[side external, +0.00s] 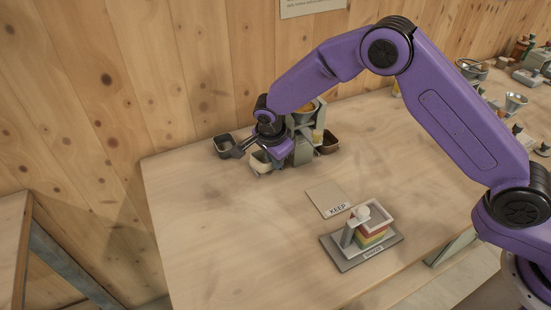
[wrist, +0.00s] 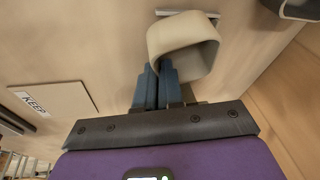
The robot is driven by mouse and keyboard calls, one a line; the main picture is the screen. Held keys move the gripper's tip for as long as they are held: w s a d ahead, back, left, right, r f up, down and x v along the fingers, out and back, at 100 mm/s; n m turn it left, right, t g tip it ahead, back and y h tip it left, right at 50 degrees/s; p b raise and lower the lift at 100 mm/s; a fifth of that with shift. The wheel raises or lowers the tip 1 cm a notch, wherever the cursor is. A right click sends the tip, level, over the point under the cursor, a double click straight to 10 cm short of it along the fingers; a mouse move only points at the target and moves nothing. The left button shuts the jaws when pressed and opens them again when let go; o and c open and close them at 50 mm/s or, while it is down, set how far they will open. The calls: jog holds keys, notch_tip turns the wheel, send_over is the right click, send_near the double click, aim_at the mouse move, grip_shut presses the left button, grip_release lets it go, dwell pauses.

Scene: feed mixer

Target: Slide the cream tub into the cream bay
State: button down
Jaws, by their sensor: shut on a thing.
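The cream tub (side external: 260,163) sits low at the front left of the grey feed mixer (side external: 301,150). In the wrist view the cream tub (wrist: 184,36) shows its open mouth. My gripper (wrist: 158,68) is shut on the tub's near wall, its blue fingers close together at the rim. In the side view my gripper (side external: 259,153) reaches down at the tub, and my wrist hides part of the mixer. I cannot make out the cream bay or tell how far the tub is from it.
A dark grey tub (side external: 224,147) stands left of the mixer and a brown tub (side external: 329,144) right of it. A KEEP card (side external: 323,198) and a stand with a layered clear box (side external: 370,232) lie toward the front. The table's left front is clear.

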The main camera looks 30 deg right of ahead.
jog(key=shift+w+d+f, duration=0.1)
jog(key=shift+w+d, duration=0.1)
jog(key=shift+d, duration=0.5)
jog(key=shift+w+d, duration=0.15)
jog(key=shift+d, duration=0.5)
jog(key=c, duration=1.2)
grip_release()
jog(key=shift+f, duration=0.1)
jog(key=v, duration=0.6)
jog(key=a+v, duration=0.1)
jog(key=v, duration=0.5)
jog(key=a+v, duration=0.1)
jog(key=v, duration=0.5)
jog(key=shift+a, duration=0.1)
